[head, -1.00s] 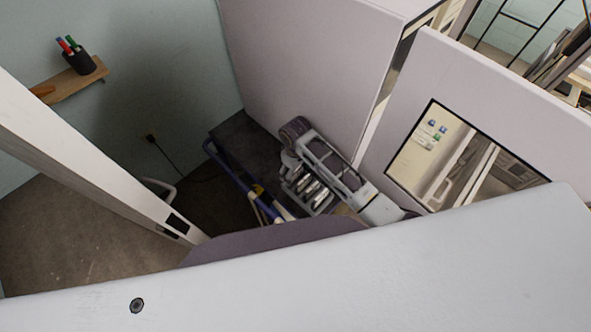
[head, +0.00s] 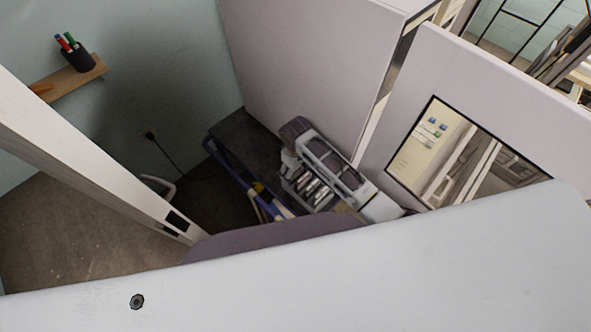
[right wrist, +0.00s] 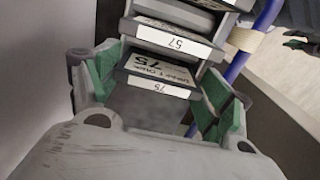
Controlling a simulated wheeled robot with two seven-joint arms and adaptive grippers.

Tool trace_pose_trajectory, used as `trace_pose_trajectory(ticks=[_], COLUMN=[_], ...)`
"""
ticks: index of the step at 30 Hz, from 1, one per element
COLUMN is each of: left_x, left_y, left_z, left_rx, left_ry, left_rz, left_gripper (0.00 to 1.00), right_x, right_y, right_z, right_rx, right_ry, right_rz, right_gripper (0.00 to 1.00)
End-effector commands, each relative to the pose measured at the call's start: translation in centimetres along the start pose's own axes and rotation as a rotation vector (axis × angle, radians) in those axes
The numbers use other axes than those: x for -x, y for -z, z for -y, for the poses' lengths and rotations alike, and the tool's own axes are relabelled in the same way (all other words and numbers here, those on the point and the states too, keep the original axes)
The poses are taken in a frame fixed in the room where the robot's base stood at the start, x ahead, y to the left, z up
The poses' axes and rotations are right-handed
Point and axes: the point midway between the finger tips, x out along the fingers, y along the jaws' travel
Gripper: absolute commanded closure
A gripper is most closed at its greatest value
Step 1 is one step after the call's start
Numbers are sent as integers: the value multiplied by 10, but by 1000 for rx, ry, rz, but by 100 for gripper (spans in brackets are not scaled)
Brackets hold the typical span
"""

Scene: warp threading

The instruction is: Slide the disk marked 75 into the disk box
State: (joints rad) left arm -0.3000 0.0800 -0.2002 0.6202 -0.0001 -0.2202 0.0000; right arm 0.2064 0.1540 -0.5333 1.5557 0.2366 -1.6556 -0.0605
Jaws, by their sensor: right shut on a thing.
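The disk marked 75 (right wrist: 155,79) shows in the right wrist view with its white label edge towards the camera. My right gripper (right wrist: 160,92) is shut on it, with green-padded fingers at its left and right sides. In the head view, the grey arm and box area are small and crowded, so the fingers and the disk cannot be made out. My left gripper is not in view.
A blue tube frame (head: 228,166) stands beside the box; the blue tube also shows in the right wrist view (right wrist: 262,32). Pale panels (head: 308,65) stand close behind. A wooden shelf with a pen cup (head: 78,58) is on the left wall.

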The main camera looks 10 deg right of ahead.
Motion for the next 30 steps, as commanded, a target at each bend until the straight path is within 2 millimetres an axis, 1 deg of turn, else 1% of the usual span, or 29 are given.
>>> trace_pose_trajectory(ticks=[1, 2, 6, 20, 26, 30], left_x=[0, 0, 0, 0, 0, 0], left_y=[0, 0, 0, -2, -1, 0], left_z=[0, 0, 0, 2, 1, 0], left_rx=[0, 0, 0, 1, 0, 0], left_ry=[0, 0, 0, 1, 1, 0], left_rz=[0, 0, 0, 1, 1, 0], left_gripper=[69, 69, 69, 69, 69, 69], right_x=[0, 0, 0, 2, 13, 28], right_y=[0, 0, 0, 0, 1, 1], right_z=[0, 0, 0, 0, 0, 0], right_rx=[0, 0, 0, 0, 0, 0], right_ry=[0, 0, 0, 0, -1, -1], right_rz=[0, 0, 0, 0, -1, -2], right_gripper=[45, 18, 0, 0, 0, 0])
